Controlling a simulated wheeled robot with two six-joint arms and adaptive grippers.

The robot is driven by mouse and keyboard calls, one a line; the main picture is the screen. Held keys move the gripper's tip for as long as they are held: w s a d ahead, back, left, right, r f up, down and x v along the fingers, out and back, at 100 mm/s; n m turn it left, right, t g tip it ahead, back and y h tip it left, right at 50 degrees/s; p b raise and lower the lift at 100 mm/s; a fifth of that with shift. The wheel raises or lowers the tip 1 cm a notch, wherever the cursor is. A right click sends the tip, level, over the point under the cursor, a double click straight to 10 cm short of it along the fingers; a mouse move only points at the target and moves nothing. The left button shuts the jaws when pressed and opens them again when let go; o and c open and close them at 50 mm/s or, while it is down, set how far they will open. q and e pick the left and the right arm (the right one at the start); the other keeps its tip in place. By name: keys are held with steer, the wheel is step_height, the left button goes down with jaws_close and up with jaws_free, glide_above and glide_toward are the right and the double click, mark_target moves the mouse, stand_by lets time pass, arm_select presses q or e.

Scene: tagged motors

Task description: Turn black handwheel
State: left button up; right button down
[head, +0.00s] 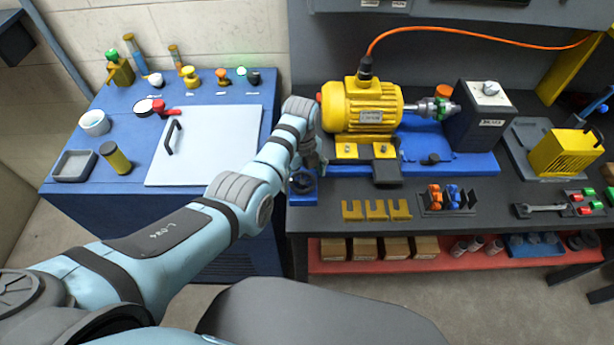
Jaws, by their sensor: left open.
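The black handwheel (302,184) appears as a dark round part at the left front corner of the blue motor base (455,165). My left arm reaches in from the lower left. My left gripper (316,166) is open, close above and slightly right of the handwheel and pointing down. I cannot tell whether its fingers touch the wheel. The gripper and wrist partly cover the left end of the base. My right gripper is not in view.
A yellow motor (360,107) stands right beside my wrist, coupled to a dark box (480,115). Yellow brackets (376,210) lie in front on the dark bench. At left, a blue cabinet (100,195) carries a white lid (215,120), a tray and small parts.

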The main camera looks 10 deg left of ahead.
arm_select(q)
steer(key=shift+s+r, duration=0.1)
steer(key=shift+r, duration=0.05)
steer(key=shift+s+r, duration=0.1)
steer(key=c, duration=0.3)
steer(key=shift+d, duration=0.1)
steer(key=c, duration=0.8)
steer(key=shift+c, duration=0.2)
arm_select(e)
steer(key=shift+s, duration=0.4)
